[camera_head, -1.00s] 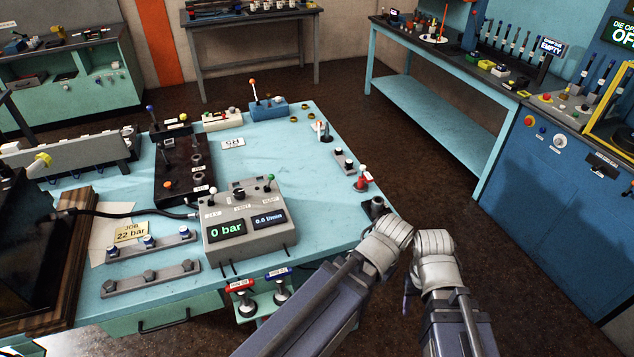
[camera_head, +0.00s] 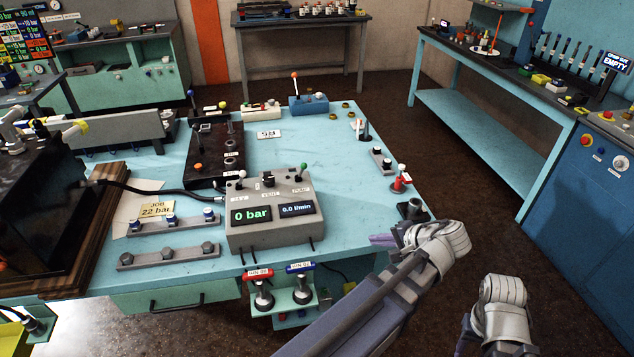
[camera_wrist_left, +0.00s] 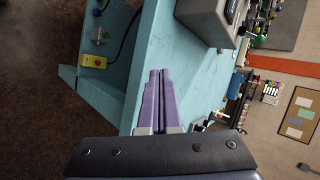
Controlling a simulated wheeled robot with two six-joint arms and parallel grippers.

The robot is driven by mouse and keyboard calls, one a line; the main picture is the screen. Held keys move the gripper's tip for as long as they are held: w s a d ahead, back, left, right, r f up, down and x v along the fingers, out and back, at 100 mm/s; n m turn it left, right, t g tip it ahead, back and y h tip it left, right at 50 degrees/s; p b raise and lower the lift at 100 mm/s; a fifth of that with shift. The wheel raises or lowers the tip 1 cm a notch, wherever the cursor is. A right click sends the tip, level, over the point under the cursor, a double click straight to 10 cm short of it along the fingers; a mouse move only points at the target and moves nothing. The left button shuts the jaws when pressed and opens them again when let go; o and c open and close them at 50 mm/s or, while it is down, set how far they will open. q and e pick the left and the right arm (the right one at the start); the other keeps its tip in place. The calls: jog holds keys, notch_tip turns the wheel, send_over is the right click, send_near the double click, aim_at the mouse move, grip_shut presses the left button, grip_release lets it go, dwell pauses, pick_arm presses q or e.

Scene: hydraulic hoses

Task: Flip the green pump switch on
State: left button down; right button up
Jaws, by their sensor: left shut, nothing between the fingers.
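The grey control box (camera_head: 274,234) stands at the front of the light blue table, with displays reading 0 bar and 0.0 l/min. The green-tipped pump switch (camera_head: 303,168) stands up at its back right corner. A white-tipped switch (camera_head: 241,174) is at its back left. My left gripper (camera_head: 380,240) is shut and empty over the table's front right corner, right of the box and apart from it. Its closed purple fingers show in the left wrist view (camera_wrist_left: 158,85), with the box at the top. My right gripper (camera_head: 464,338) is low at the bottom right, mostly hidden behind its wrist.
A red and white fitting (camera_head: 400,180) and a dark socket (camera_head: 411,209) stand on the table's right edge near my left gripper. The table right of the box is mostly clear.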

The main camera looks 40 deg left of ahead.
pick_arm(q)
jog(key=w+a+y+b, duration=0.1)
jog(key=a, duration=0.1)
jog(key=a+y+b, duration=0.1)
jog(key=a, duration=0.1)
jog(key=w+a+y+b, duration=0.1)
jog(key=shift+w+a+r+b, duration=0.1)
jog(key=shift+w+a+b, duration=0.2)
jog(key=shift+w+a, duration=0.1)
jog(key=w+a+r+n+y+b, duration=0.1)
jog(key=w+a+r+y+b, duration=0.1)
jog(key=a+r+y+b, duration=0.2)
jog(key=shift+a+r+y, duration=0.65)
jog(key=shift+a+y, duration=0.15)
jog(key=shift+y, duration=0.1)
pick_arm(e)
notch_tip(320, 180, down, 10)
jog(key=shift+r, duration=0.2)
pick_arm(q)
jog(key=shift+a, duration=0.1)
pick_arm(e)
jog(key=shift+a, duration=0.1)
